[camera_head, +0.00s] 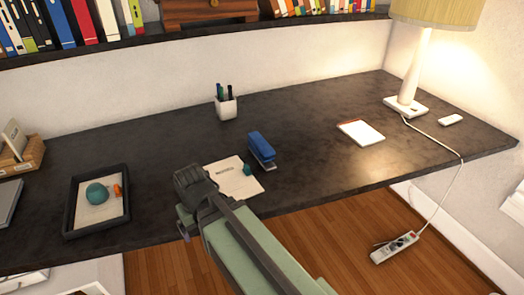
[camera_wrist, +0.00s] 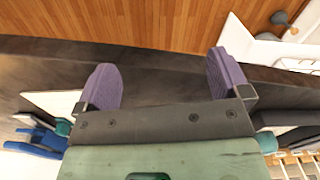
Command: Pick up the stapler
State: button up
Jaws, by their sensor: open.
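The blue stapler (camera_head: 261,146) stands on the dark desk, near the right edge of a printed sheet (camera_head: 228,176). A small teal object (camera_head: 247,169) is close to its near end. In the wrist view the stapler (camera_wrist: 40,138) is at the lower left, apart from my fingers and partly hidden by my gripper body. My gripper (camera_wrist: 164,78) is open, with two purple finger pads wide apart and nothing between them. In the head view the end of my arm is left of the stapler, by the sheet; the fingertips are hard to make out there.
A black tray (camera_head: 68,218) with a teal ball (camera_head: 97,193) is to the left. A white pen cup (camera_head: 226,108) stands behind. A notepad (camera_head: 361,132) and a lamp (camera_head: 409,90) are to the right. A bookshelf (camera_head: 130,45) overhangs the back. Desk (camera_head: 310,115) right of the stapler is clear.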

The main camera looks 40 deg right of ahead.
dwell(0.4)
jog(key=c, duration=0.3)
